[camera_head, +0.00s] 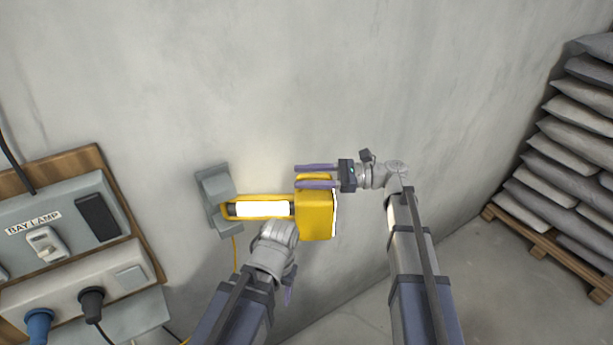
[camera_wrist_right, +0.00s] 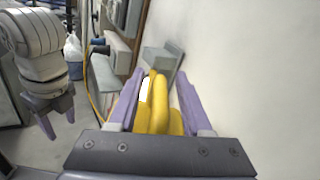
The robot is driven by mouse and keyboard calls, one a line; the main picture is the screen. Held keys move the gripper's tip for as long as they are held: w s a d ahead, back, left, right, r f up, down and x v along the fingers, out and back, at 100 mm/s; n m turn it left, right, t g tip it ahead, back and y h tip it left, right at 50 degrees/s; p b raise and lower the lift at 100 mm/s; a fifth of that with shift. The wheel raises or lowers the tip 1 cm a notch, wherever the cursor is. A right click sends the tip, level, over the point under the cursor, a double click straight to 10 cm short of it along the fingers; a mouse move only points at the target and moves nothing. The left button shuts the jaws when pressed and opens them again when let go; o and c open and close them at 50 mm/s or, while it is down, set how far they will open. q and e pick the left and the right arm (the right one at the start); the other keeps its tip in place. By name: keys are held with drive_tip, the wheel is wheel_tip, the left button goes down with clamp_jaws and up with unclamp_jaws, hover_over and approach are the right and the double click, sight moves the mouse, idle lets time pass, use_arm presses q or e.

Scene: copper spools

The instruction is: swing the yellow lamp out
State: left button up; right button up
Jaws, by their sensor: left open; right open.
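The yellow lamp (camera_head: 316,215) juts from a grey wall bracket (camera_head: 214,198), with a lit white tube along its arm. It also shows in the right wrist view (camera_wrist_right: 158,100), between the purple fingers. My right gripper (camera_head: 317,176) is open, with one finger on each side of the lamp's upper part in the wrist view; I cannot tell whether they touch it. My left gripper (camera_head: 289,290) is open below the lamp, partly hidden behind its own wrist. It also shows in the right wrist view (camera_wrist_right: 52,115), apart from the lamp.
A panel labelled BAY LAMP (camera_head: 60,215) with a switch and plugged sockets is on the wall at left. A yellow cable (camera_head: 235,255) hangs below the bracket. Grey sacks (camera_head: 570,150) are stacked on a wooden pallet (camera_head: 545,245) at right. The wall above the lamp is clear.

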drive_tip(key=shift+c, duration=0.2)
clamp_jaws()
idle(1.1)
